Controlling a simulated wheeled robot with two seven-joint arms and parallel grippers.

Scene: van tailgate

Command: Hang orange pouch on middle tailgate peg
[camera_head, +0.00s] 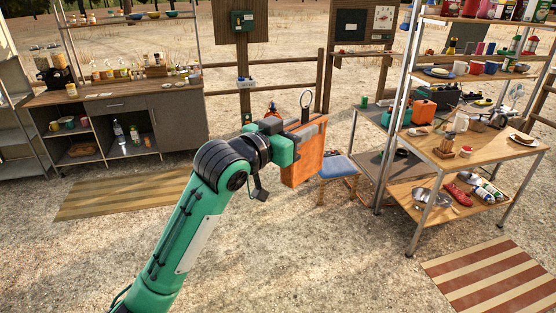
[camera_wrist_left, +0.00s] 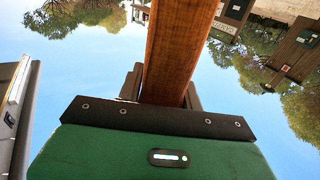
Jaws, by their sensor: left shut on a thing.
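The orange pouch (camera_head: 303,165) hangs in the middle of the head view, with a dark ring standing up at its top. My left gripper (camera_head: 308,128) is shut on the pouch near its upper edge and holds it in the air, clear of the ground. In the left wrist view the pouch (camera_wrist_left: 178,50) shows as an orange-brown band between the dark fingers (camera_wrist_left: 162,88). I cannot make out the tailgate or its middle peg in either view. My right gripper is not in view.
A grey counter with a wooden top (camera_head: 120,97) stands at the left. A metal rack with wooden shelves (camera_head: 475,150) stands at the right. A blue-seated stool (camera_head: 337,167) is behind the pouch. A striped mat (camera_head: 500,280) lies at lower right. Gravel in front is clear.

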